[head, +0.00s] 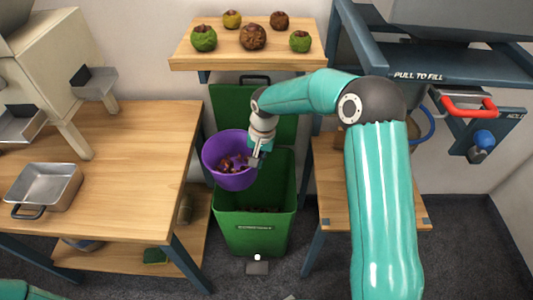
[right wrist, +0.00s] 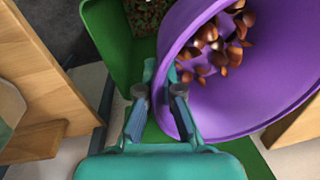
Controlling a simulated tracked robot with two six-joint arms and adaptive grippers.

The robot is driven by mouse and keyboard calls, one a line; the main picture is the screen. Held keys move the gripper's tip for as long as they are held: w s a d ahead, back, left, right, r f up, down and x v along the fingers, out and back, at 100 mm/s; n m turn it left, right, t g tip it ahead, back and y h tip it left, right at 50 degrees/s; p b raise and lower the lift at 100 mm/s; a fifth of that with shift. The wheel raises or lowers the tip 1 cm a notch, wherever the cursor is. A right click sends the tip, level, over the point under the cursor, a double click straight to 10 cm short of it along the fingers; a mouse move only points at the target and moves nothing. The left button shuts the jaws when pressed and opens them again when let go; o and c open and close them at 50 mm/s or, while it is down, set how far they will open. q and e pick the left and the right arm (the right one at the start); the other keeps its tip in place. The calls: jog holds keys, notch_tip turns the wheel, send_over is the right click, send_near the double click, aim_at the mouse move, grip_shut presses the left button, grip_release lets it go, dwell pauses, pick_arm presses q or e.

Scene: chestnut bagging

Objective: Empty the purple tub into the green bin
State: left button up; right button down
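The purple tub (head: 229,178) hangs over the left part of the open green bin (head: 254,232), tilted, with brown chestnuts (head: 235,162) inside. My right gripper (head: 255,160) is shut on the tub's rim at its right side. In the right wrist view the fingers (right wrist: 163,85) straddle the wall of the tub (right wrist: 245,95), and the chestnuts (right wrist: 218,45) lie inside it. The bin's lid stands up behind it. Some brown contents show low in the bin (right wrist: 112,45). My left gripper is out of view; only a bit of teal arm shows at bottom left.
A wooden table (head: 150,130) with a metal pan (head: 45,187) stands left of the bin. A wooden stand (head: 345,200) is close on the right. A shelf (head: 215,63) with several round burrs is above. A pedal (head: 257,267) sits at the bin's foot.

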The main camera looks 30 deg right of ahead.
aim_at(249, 181)
jog(key=w+d+m+b, duration=0.1)
jog(key=w+d+m, duration=0.2)
jog(key=d+m, duration=0.15)
jog(key=a+f+t+h+b, duration=0.1)
jog(key=h+b, duration=0.4)
jog(key=b, duration=0.6)
jog(key=s+a+f+t+h+b, duration=0.1)
jog(key=t+h+b, duration=0.3)
jog(key=b, duration=0.7)
jog(key=s+a+f+n+t+h+b, duration=0.1)
jog(key=a+f+t+h+b, duration=0.1)
jog(key=h+b, duration=0.5)
jog(key=shift+s+a+f+t+h+b, duration=0.15)
jog(key=shift+f+t+b, duration=0.25)
jog(key=shift+b, duration=0.9)
jog(key=shift+w+a+f+t+h+b, duration=0.15)
jog(key=shift+f+t+b, duration=0.25)
jog(key=shift+b, duration=0.85)
jog(key=shift+s+a+r+t+h, duration=0.15)
jog(key=shift+s+a+t+h, duration=0.25)
jog(key=shift+h, duration=0.3)
jog(key=shift+s+a+r+t+h, duration=0.15)
jog(key=shift+a+t+h, duration=0.35)
jog(key=shift+h, duration=0.2)
jog(key=shift+d, duration=0.1)
